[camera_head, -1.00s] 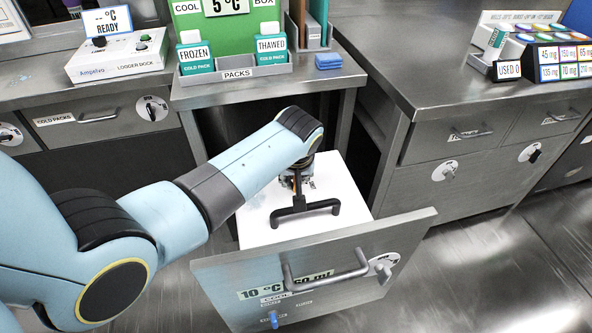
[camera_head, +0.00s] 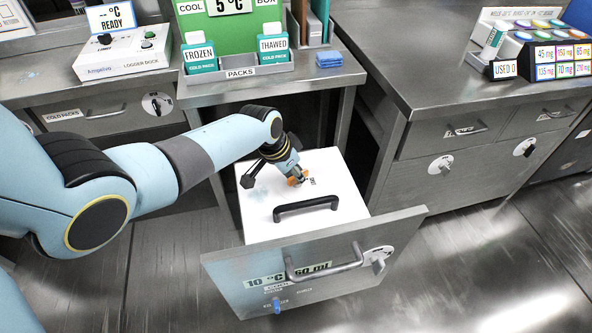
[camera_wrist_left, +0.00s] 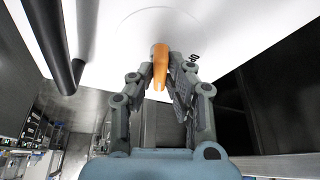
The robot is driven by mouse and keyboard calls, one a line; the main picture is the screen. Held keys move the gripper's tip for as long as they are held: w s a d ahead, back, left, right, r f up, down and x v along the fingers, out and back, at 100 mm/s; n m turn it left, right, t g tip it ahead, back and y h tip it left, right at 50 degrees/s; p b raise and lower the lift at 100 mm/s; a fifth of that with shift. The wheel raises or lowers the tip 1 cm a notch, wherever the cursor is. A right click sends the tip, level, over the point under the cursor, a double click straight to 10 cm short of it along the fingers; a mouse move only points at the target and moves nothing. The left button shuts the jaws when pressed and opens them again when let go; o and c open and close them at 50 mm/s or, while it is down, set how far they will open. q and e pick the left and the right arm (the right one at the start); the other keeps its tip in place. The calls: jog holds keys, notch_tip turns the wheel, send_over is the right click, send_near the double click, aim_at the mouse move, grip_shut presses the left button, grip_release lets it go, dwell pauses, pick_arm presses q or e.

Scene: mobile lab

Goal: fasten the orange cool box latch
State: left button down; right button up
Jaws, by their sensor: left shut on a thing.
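The cool box's white lid (camera_head: 262,212) lies level inside the pulled-out drawer, with a black bar handle (camera_head: 306,207) across it. The orange latch (camera_head: 296,181) is on the lid behind the handle; it also shows in the left wrist view (camera_wrist_left: 161,66). My left gripper (camera_head: 291,174) reaches down to the lid from behind, and its fingers (camera_wrist_left: 157,82) are shut on the latch. Part of the latch is hidden between the fingers. Whether the latch is fastened cannot be told. My right gripper is not in view.
The steel drawer front (camera_head: 318,262) with its bar handle stands in front of the box. Cold packs (camera_head: 200,55) stand in a tray on the bench behind. A blue cloth (camera_head: 329,58) lies beside the tray. The floor at right is clear.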

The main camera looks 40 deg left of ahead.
pick_arm(q)
jog(key=shift+a+m+g+h+b, duration=0.15)
jog(key=shift+m+h+b, duration=0.3)
jog(key=shift+m, duration=0.7)
jog(key=shift+m+g+h+b, duration=0.25)
jog(key=shift+m+h+b, duration=0.15)
jog(key=shift+m, duration=0.75)
jog(key=c, duration=1.3)
grip_release()
jog(key=v, duration=1.2)
jog(key=shift+w, duration=0.15)
